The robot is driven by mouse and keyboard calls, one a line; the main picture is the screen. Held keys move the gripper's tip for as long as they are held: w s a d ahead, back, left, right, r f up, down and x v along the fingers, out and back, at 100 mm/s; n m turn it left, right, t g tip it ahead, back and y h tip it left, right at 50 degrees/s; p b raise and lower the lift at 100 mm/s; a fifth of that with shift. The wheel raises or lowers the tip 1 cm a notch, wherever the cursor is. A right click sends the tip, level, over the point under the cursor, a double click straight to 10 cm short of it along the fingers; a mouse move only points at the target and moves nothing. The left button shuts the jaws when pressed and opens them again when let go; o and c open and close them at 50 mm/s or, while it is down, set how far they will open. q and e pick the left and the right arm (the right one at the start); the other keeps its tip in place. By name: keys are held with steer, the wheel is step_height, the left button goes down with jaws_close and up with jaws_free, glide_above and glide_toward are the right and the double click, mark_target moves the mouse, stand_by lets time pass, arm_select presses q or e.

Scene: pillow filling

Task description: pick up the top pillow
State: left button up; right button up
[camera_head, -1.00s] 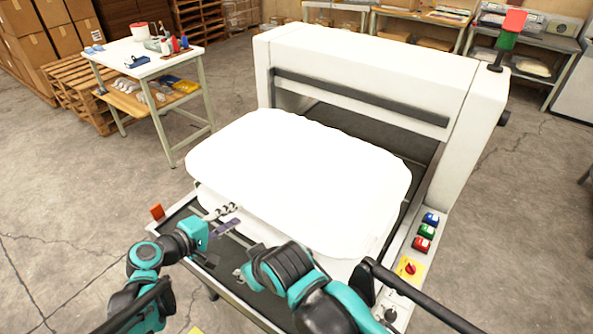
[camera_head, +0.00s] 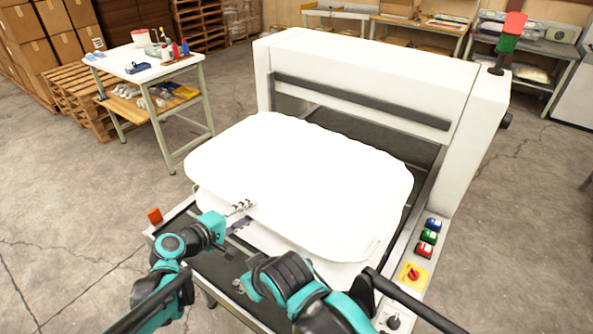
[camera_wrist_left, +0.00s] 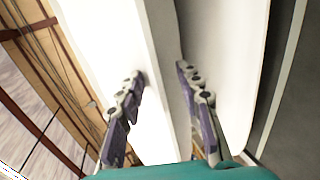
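The white top pillow (camera_head: 300,180) lies flat on the stack on the machine's bed, its near left edge toward my left arm. A second white pillow (camera_head: 275,243) shows beneath it. My left gripper (camera_head: 243,212) is at that near left edge, one finger over the top pillow. In the left wrist view the two fingers (camera_wrist_left: 160,88) stand apart around the top pillow's edge (camera_wrist_left: 165,60), the lower pillow (camera_wrist_left: 225,60) to the right. Whether they touch cloth is unclear. My right gripper (camera_head: 243,286) is low over the front of the bed, partly hidden by its arm.
A white press frame (camera_head: 370,80) with a dark bar stands behind the pillows. Coloured buttons and a yellow switch plate (camera_head: 413,275) line the right rail. A worktable (camera_head: 150,65) stands at the back left.

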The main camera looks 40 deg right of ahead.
arm_select(q)
jaws_close()
step_height(320, 180, up, 51)
steer(key=g+y+p, duration=0.3)
steer(key=y+p, duration=0.7)
steer(key=p, duration=3.6)
steer(key=shift+p, duration=0.3)
steer(key=shift+d, duration=0.1)
